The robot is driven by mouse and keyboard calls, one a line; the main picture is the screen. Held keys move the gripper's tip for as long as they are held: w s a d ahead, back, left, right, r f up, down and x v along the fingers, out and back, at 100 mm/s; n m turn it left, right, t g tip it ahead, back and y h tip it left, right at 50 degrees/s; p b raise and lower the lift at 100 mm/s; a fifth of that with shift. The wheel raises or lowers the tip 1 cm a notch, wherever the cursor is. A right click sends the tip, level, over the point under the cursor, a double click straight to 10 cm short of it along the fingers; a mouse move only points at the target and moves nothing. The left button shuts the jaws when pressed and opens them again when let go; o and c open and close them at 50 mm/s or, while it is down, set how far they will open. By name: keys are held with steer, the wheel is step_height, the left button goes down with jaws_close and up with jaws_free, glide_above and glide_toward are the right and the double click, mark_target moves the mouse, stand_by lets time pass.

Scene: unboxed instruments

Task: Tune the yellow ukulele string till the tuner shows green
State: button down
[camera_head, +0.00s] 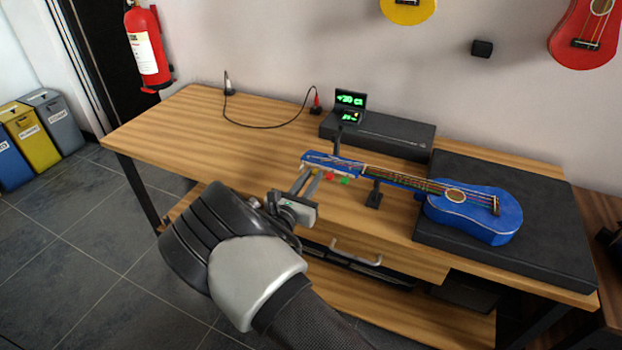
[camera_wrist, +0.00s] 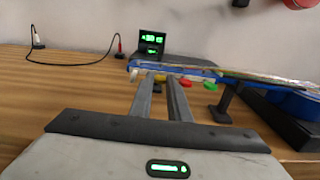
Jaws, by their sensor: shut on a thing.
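The blue ukulele (camera_head: 474,212) lies with its body on a dark mat at the right and its neck and headstock (camera_head: 333,163) pointing left over the table. In the wrist view, coloured pegs hang below the headstock: a yellow one (camera_wrist: 160,77), a red one (camera_wrist: 185,82) and a green one (camera_wrist: 210,85). My gripper (camera_wrist: 161,83) is shut on the yellow peg, whose surface is mostly hidden by the fingers. It also shows in the head view (camera_head: 312,177), below the headstock. The tuner (camera_head: 350,99) shows green characters, seemingly "+20 ct", on a dark screen.
A black case (camera_head: 390,134) stands behind the neck. Dark stands (camera_head: 374,194) rise beside the neck and near the headstock. The left tabletop is clear. A drawer handle (camera_head: 356,252) protrudes below the front edge.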

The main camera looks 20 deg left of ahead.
steer(key=shift+m, duration=0.3)
steer(key=m+b, duration=0.1)
steer(key=m, duration=0.1)
steer(key=m+b, duration=0.2)
steer(key=m, duration=0.1)
steer(key=shift+f+m, duration=0.2)
steer(key=shift+m, duration=0.1)
steer(key=m+b, duration=0.6)
steer(key=shift+f, duration=0.1)
steer(key=m+b, duration=0.3)
steer(key=shift+m, duration=0.4)
steer(key=shift+r+m+b, duration=0.25)
steer(key=shift+m+b, duration=0.05)
steer(key=shift+m, duration=1.5)
steer(key=c, duration=1.9)
jaws_free()
steer(key=shift+c, duration=0.2)
